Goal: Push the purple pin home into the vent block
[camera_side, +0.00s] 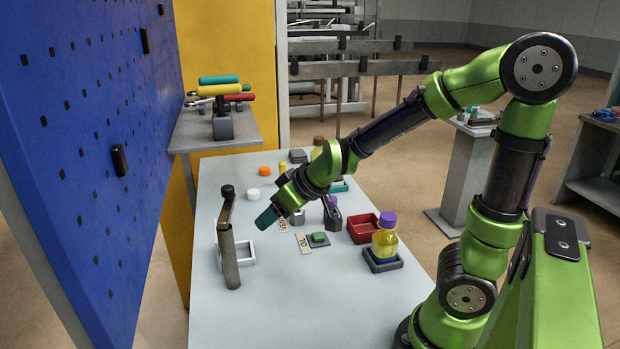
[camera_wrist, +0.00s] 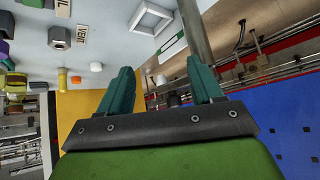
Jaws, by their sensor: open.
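My gripper (camera_side: 267,217) hangs above the table's left half, tilted down to the left. In the wrist view its two teal fingers (camera_wrist: 162,85) are spread apart with nothing between them. A small grey block (camera_side: 298,217) stands beside a label on the table, to the right of my fingertips. In the wrist view this grey block (camera_wrist: 60,38) sits next to the label reading VENT (camera_wrist: 82,33). A small purple piece, likely the pin (camera_side: 331,202), shows at a dark holder (camera_side: 333,219) right of the block. How it is seated is too small to tell.
An upright post with a crank-like top (camera_side: 229,258) and a white square frame (camera_side: 247,254) stand left of my gripper. The table's front is clear.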

